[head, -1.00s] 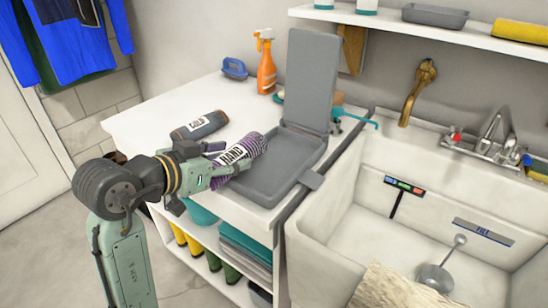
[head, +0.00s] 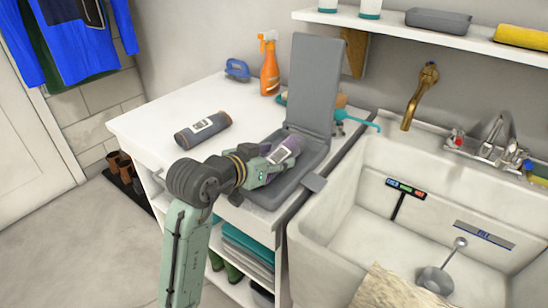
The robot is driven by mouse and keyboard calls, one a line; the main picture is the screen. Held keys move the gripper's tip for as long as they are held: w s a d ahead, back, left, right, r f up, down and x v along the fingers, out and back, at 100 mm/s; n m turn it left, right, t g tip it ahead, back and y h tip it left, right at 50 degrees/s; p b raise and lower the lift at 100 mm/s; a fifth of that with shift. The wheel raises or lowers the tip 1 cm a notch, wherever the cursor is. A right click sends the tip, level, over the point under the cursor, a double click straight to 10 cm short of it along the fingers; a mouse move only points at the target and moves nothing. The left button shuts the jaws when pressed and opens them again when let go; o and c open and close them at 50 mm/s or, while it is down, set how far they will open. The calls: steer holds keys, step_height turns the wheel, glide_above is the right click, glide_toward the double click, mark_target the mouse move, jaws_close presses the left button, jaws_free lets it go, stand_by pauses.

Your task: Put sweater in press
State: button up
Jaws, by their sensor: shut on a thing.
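The press (head: 312,92) is a grey hinged box on the white counter, with its lid standing open and upright at the back. A rolled purple-striped sweater with a white label (head: 281,152) is over the press's tray (head: 322,158). My gripper (head: 268,165) is shut on this roll from the left. My fingers hide part of the roll and part of the tray. I cannot tell whether the roll touches the tray floor. A second roll, dark grey with a label (head: 202,129), lies on the counter to the left, apart from my gripper.
A white sink (head: 350,215) adjoins on the right. A shelf (head: 410,29) runs above it. Free counter (head: 150,122) lies at left.

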steer(key=shift+f, duration=0.15)
steer(key=o, duration=1.4)
